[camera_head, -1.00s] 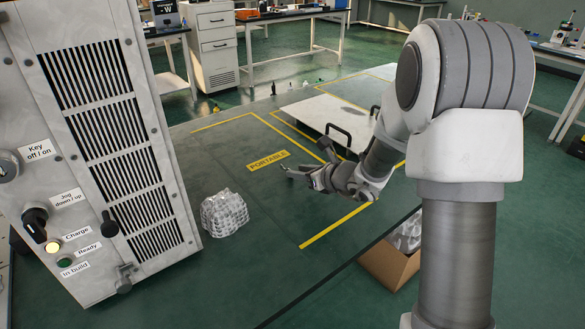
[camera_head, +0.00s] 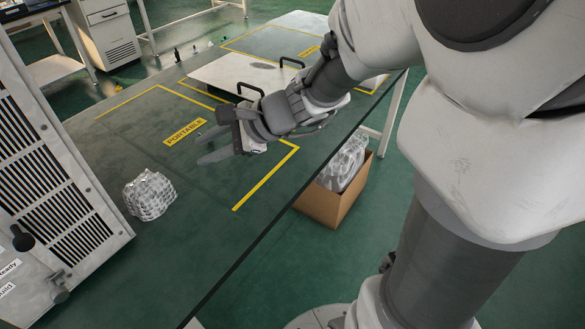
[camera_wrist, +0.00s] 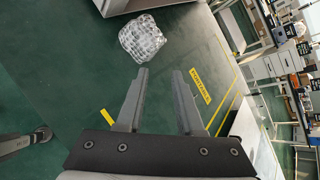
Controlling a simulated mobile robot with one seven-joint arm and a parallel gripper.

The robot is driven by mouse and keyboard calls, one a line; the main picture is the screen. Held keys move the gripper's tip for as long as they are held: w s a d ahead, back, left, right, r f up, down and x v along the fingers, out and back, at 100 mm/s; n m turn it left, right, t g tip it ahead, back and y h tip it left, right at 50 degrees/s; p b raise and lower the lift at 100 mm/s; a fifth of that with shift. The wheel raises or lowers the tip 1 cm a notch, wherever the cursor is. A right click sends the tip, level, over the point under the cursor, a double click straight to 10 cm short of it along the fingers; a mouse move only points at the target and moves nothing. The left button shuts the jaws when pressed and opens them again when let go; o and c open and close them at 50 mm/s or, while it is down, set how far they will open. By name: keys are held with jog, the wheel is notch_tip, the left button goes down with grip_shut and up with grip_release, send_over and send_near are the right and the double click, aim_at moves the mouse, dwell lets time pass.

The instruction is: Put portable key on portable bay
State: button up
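The portable bay (camera_head: 152,128) is a dark green bench area outlined in yellow, with a yellow PORTABLE label (camera_head: 185,131). The label also shows in the wrist view (camera_wrist: 200,86), to the right of the fingers. My gripper (camera_head: 203,148) hangs over the bay's right part, pointing left. In the wrist view my gripper (camera_wrist: 160,72) has its fingers apart, with only the green surface visible between them. I cannot make out the portable key for certain in any view.
Crumpled bubble wrap (camera_head: 150,195) lies left of the bay, beside a vented cabinet (camera_head: 60,180). A white panel with black handles (camera_head: 245,72) lies behind the bay. A cardboard box (camera_head: 335,202) with bubble wrap stands below the bench's front edge.

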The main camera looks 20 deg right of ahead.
jog(key=s+d+r+n+g+h, duration=0.2)
jog(key=s+n+h, duration=0.2)
jog(key=s+n, duration=0.75)
jog(key=s+d+r+n+t+h, duration=0.1)
jog(key=s+d+r+n+h, duration=0.1)
jog(key=s+d+n+h, duration=0.3)
jog(key=d, duration=0.4)
jog(key=shift+s+r+n, duration=0.2)
jog(key=shift+s+n, duration=0.15)
notch_tip(320, 180, up, 20)
jog(key=p, duration=2)
jog(key=shift+r, duration=0.2)
jog(key=shift+a, duration=0.25)
